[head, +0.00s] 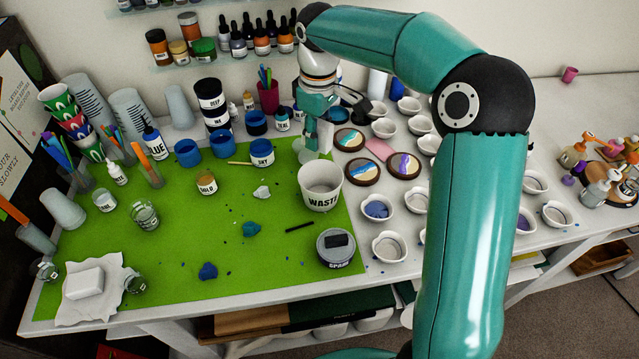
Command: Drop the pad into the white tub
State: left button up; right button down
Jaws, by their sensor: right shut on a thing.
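The white tub (320,187), labelled WASTE, stands upright and open near the right edge of the green mat. My right gripper (314,132) is above and behind the tub's far rim, pointing down. It is shut on a small pale thing, which I take to be the pad; fingers and pad blend together, so its outline is unclear. I cannot tell if it is over the opening. The tub's inside looks empty where it shows. My left gripper is not in view.
A grey tin (335,248) stands in front of the tub, with a black stick (299,227) beside it. White bowls (376,207) and round coasters (362,172) crowd the right. Crumpled scraps (250,229) lie on the mat.

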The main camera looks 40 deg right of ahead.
jog(key=shift+s+d+f+m, duration=0.15)
jog(key=shift+d+f, duration=0.1)
jog(key=shift+d, duration=0.3)
jog(key=shift+s+d+f+m, duration=0.15)
jog(key=shift+d+f, duration=0.1)
jog(key=shift+d, duration=0.3)
jog(key=shift+d+f, duration=0.1)
jog(key=shift+f, duration=0.2)
notch_tip(320, 180, down, 5)
jog(key=b, duration=0.5)
jog(key=shift+f, duration=0.1)
jog(key=c, duration=0.7)
grip_release()
jog(key=shift+c, duration=0.2)
jog(key=shift+w, duration=0.1)
notch_tip(320, 180, up, 12)
